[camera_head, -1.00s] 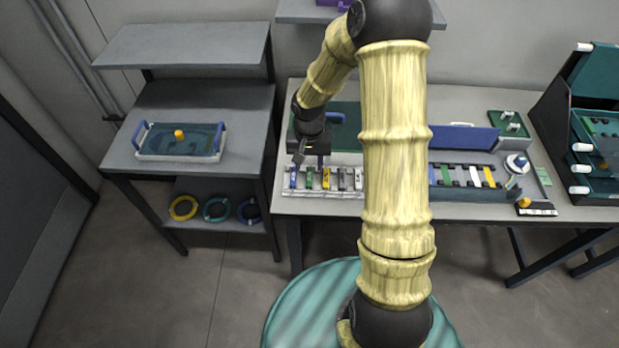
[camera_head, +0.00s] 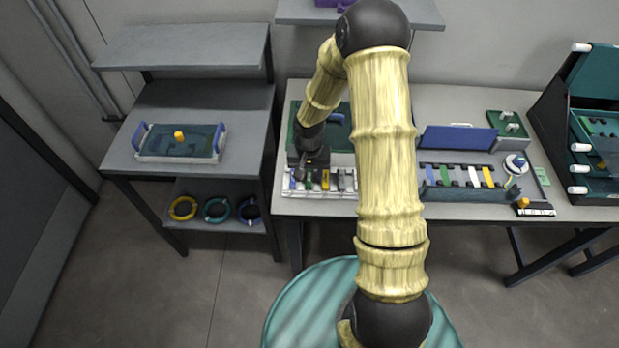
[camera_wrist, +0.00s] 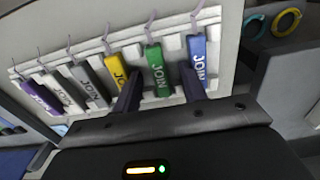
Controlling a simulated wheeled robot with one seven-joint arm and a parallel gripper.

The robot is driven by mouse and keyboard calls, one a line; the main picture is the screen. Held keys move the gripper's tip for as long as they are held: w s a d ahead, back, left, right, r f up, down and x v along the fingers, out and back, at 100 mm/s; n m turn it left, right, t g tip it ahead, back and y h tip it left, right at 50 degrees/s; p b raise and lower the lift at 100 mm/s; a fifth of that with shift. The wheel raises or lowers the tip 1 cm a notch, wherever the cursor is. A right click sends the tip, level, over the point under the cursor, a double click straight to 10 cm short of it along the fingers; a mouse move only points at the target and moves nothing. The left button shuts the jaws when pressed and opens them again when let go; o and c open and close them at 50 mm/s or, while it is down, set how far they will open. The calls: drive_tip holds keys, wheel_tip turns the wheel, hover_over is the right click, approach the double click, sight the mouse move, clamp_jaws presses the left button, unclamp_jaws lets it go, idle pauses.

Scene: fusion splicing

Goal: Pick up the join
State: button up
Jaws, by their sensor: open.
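A pale rack (camera_head: 322,195) at the front left of the long table holds a row of coloured joins, seen in the head view. The wrist view shows a blue join (camera_wrist: 199,58), a green join (camera_wrist: 157,68), a yellow join (camera_wrist: 118,69), then grey, white and purple ones, several marked JOIN. My gripper (camera_wrist: 159,76) is open, with one finger on each side of the green join; I cannot tell whether either finger touches it. The right finger is close to the blue join. In the head view, my gripper (camera_head: 308,172) is low over the rack and hides part of it.
A tray with colored strips (camera_head: 462,176), a blue panel (camera_head: 458,138) and a white round device (camera_head: 516,163) stand to the right. A side table at left holds a tray (camera_head: 160,158); coiled rings (camera_head: 183,208) lie on its lower shelf. My arm hides the table's middle.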

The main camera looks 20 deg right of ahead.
sight(309, 177)
idle(0.3)
clamp_jaws()
wheel_tip(309, 177, up, 10)
idle(0.6)
idle(0.4)
